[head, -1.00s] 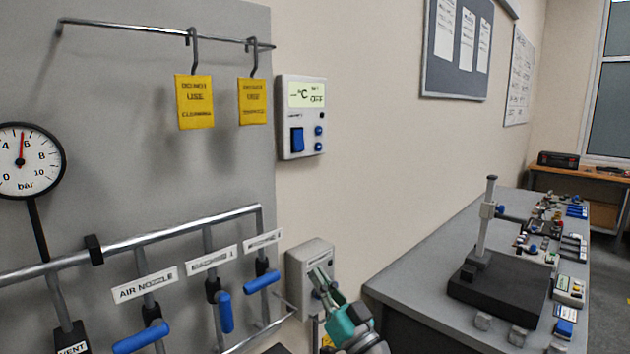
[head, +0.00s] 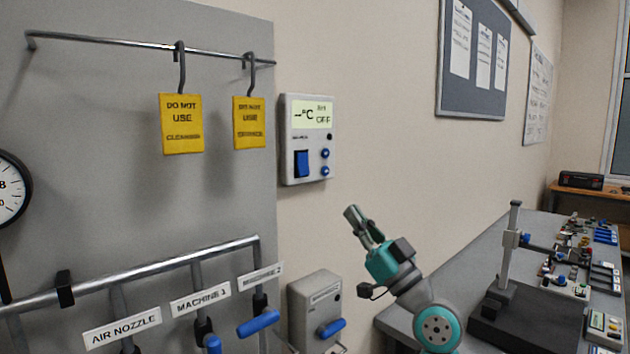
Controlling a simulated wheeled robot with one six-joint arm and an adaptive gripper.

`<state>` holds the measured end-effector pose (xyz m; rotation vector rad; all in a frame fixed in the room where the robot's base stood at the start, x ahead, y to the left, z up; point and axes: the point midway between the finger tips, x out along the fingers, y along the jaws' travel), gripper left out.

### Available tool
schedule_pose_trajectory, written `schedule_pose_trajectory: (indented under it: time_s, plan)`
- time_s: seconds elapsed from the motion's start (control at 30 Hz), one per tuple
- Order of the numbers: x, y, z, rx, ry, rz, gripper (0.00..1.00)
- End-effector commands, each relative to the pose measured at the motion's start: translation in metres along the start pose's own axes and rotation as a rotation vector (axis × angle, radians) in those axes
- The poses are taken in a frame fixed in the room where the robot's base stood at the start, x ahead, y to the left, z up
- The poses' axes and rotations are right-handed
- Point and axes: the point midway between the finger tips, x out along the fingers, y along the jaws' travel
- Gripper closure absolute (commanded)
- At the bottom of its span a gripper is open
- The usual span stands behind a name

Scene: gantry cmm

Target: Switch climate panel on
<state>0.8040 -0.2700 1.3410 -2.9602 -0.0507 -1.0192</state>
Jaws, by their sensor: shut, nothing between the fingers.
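The climate panel (head: 295,112) is a pale box on the beige wall, just right of the grey board. Its display (head: 312,115) reads "--°C" and "OFF". A blue rocker switch (head: 301,164) is at its lower left. Two small round blue buttons (head: 325,161) are at its lower right, under a small dark dot. My gripper (head: 352,214) is shut and empty. It appears below and to the right of the panel in the picture, apart from it, with its fingers pointing up and left. Nothing covers the panel.
Two yellow "DO NOT USE" tags (head: 182,124) hang from a rail left of the panel. Below are pipes with blue valve handles (head: 258,323). A grey wall box (head: 313,297) with a blue handle is below the panel. A bench (head: 465,270) with instruments stands at right.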

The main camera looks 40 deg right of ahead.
Motion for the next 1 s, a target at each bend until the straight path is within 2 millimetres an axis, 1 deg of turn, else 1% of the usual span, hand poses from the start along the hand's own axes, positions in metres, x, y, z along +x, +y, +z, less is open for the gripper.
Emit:
schedule_pose_trajectory:
  time_s: [0.17,0.27,0.37,0.77,0.8,0.9,1.0]
  plan:
    - [0.004,0.0,0.0,0.001,0.001,-0.001,1.0]
    - [0.013,-0.001,-0.001,0.0,0.002,-0.002,1.0]
    - [0.028,-0.001,-0.001,0.0,0.002,-0.002,1.0]
    - [0.101,-0.001,0.0,0.002,0.001,-0.002,1.0]
    - [0.106,-0.001,0.003,0.002,-0.001,-0.002,1.0]
    - [0.115,-0.001,0.015,0.004,-0.001,0.0,1.0]
    - [0.122,-0.001,0.022,0.002,-0.001,-0.001,1.0]
